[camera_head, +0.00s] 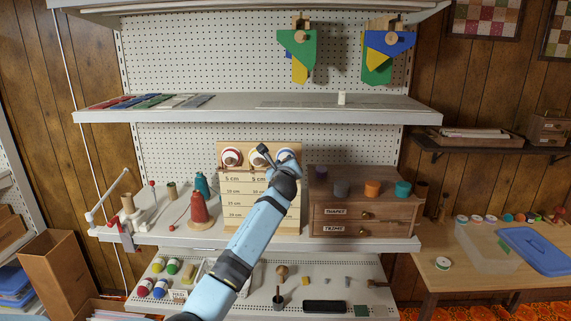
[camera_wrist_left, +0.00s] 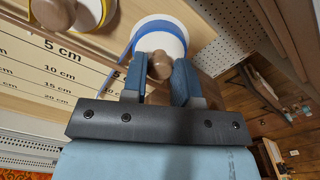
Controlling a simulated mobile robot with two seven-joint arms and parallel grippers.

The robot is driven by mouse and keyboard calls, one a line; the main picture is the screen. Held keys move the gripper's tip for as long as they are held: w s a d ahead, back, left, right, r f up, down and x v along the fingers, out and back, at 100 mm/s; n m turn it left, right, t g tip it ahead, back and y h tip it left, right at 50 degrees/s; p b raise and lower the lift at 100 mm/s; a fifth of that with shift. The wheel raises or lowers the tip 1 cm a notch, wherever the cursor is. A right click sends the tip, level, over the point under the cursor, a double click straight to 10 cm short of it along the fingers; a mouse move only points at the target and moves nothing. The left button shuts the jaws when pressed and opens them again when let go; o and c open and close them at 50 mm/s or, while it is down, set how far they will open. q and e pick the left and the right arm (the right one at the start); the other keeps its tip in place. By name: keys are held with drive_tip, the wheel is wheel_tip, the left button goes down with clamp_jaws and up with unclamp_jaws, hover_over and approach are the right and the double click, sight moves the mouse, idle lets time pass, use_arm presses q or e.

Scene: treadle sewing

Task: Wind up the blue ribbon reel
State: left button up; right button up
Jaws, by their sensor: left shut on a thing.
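The blue ribbon reel (camera_head: 284,153) is at the right end of a row of three reels on the wooden measuring board (camera_head: 233,209). In the left wrist view the reel (camera_wrist_left: 160,25) shows a white face with a blue rim. A narrow blue strip runs down its left side. My left gripper (camera_wrist_left: 160,70) is shut on the round wooden knob (camera_wrist_left: 160,63) at the front of this reel, a finger on each side. In the head view my arm hides part of the board and the grip itself. My right gripper is not in view.
A red-rimmed reel (camera_head: 231,157) and a middle reel (camera_head: 258,157) sit close to the left. A wooden drawer cabinet (camera_head: 362,200) stands just right of the board. A red thread cone (camera_head: 198,208) stands left. A shelf (camera_head: 260,108) spans above.

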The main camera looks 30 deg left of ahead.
use_arm(q)
drive_tip(key=shift+w+d+f+m+b, duration=0.1)
drive_tip(key=shift+m+b, duration=0.95)
drive_tip(key=shift+m, duration=6.35)
drive_tip(key=shift+d+f+m+b, duration=0.1)
drive_tip(key=shift+m+b, duration=0.9)
drive_tip(key=shift+m, duration=6.4)
drive_tip(key=o, duration=0.9)
